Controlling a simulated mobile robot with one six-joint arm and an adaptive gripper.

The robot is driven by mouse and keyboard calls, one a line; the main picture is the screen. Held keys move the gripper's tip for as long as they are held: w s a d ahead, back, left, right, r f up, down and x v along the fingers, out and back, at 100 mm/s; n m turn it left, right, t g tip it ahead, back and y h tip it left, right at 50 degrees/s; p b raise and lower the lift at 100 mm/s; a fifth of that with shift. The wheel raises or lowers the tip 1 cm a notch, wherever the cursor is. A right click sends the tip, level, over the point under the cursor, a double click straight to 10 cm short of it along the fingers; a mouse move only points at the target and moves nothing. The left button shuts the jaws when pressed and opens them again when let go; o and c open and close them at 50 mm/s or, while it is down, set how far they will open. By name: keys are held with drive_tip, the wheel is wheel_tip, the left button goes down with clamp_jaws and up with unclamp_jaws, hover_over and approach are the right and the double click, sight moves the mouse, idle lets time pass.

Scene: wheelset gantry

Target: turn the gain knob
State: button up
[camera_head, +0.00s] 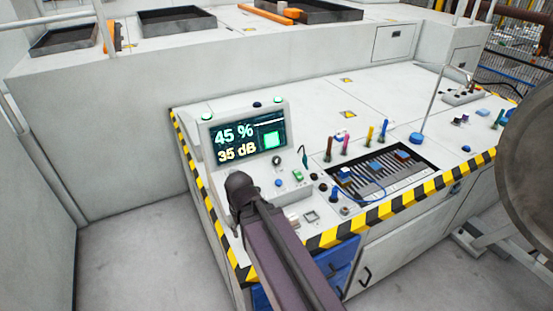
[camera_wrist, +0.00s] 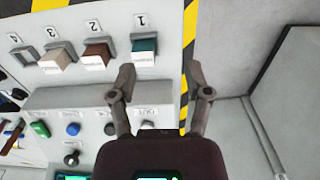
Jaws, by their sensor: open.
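The gain knob cannot be picked out for sure; no label is clear enough to read as gain. In the wrist view, my gripper (camera_wrist: 161,72) is open and empty, its two fingers spread over the panel's edge. A small label (camera_wrist: 147,112) shows between the finger bases, and what lies below it is mostly hidden by my gripper. Left of it are a small dark knob (camera_wrist: 110,128), a blue button (camera_wrist: 73,129) and a black-topped knob (camera_wrist: 72,158). In the head view, my arm covers part of the panel. The screen (camera_head: 248,141) reads 45 % and 35 dB.
A green switch (camera_wrist: 40,129) is farther left. A slider board (camera_head: 385,178) and upright coloured handles stand right of the panel. Striped edging (camera_head: 405,201) borders the console.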

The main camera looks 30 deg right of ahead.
drive_tip(key=shift+o, duration=0.3)
drive_tip(key=shift+w+d+r+p, duration=0.25)
drive_tip(key=shift+w+r+p, duration=0.05)
drive_tip(key=shift+w, duration=0.15)
drive_tip(key=n+t+p, duration=0.2)
drive_tip(key=t+p, duration=0.3)
drive_tip(key=p, duration=0.7)
approach(277, 159)
wheel_tip(277, 159, up, 4)
drive_tip(key=s+d, duration=0.1)
drive_tip(key=shift+s+r+y, duration=0.1)
drive_tip(key=shift+y, duration=0.3)
drive_tip(key=b+x, duration=0.8)
drive_tip(key=x, duration=0.1)
drive_tip(key=b+x, duration=0.4)
drive_tip(key=shift+s+f+b, duration=0.2)
drive_tip(key=shift+f+b, duration=0.15)
drive_tip(key=shift+f, duration=0.1)
drive_tip(key=c, duration=1.1)
